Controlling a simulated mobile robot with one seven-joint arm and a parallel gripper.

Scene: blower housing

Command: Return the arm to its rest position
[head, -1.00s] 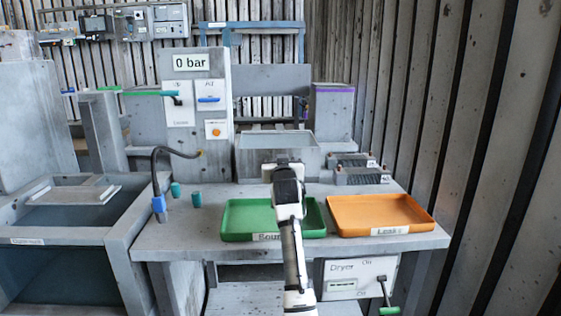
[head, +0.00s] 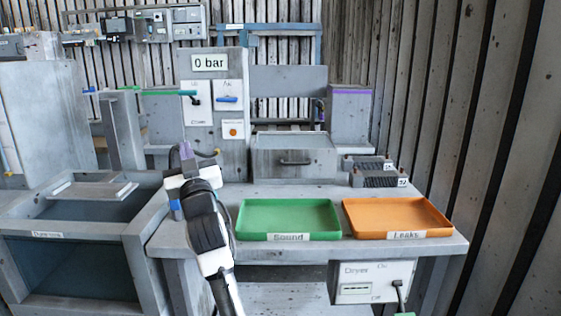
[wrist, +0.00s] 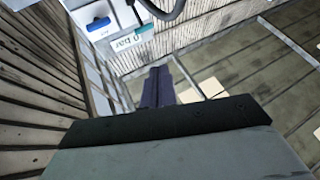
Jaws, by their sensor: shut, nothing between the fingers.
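My gripper (head: 184,154) is raised over the left part of the bench, in front of the grey panel marked "0 bar" (head: 210,62). It hides part of the dark hose and the blue fitting there. In the wrist view my gripper (wrist: 158,72) shows two dark purple fingers pressed together, with nothing between them. My arm comes up from the bottom of the head view, left of the green tray (head: 290,236).
The green "Sound" tray and the orange "Leaks" tray (head: 398,232) are empty. Left is an open grey tank (head: 70,234). Behind stand a grey drawer box (head: 293,160) and dark ribbed blocks (head: 376,180). The dryer box (head: 372,281) is below the bench.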

